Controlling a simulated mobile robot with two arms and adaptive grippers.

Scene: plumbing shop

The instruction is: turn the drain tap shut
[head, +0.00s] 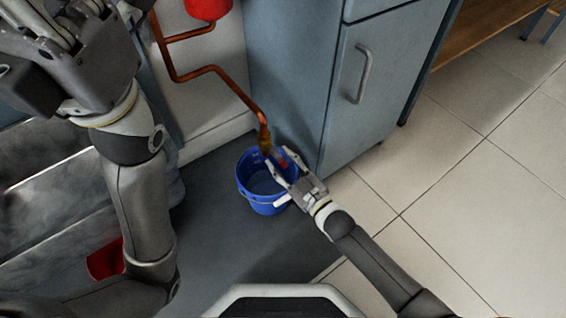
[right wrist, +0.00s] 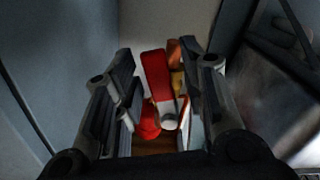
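The drain tap's brass body (head: 265,143) sits at the lower end of a copper pipe, above the blue bucket (head: 262,202). Its red lever (head: 283,163) shows beside my right gripper (head: 282,173). In the right wrist view, the red lever (right wrist: 155,75) lies between the fingers of my right gripper (right wrist: 165,98). The fingers are apart, with gaps beside the lever; contact is not clear. The brass part (right wrist: 178,82) is to its right. My left gripper (head: 55,40) is high at the upper left, away from the tap; its fingertips are not clear.
The copper pipe (head: 212,70) runs along the wall below a red vessel (head: 207,8). A grey-blue cabinet (head: 345,90) stands close behind and right of the bucket. A red object (head: 105,260) is partly hidden by my left arm. The tiled floor (head: 450,210) on the right is clear.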

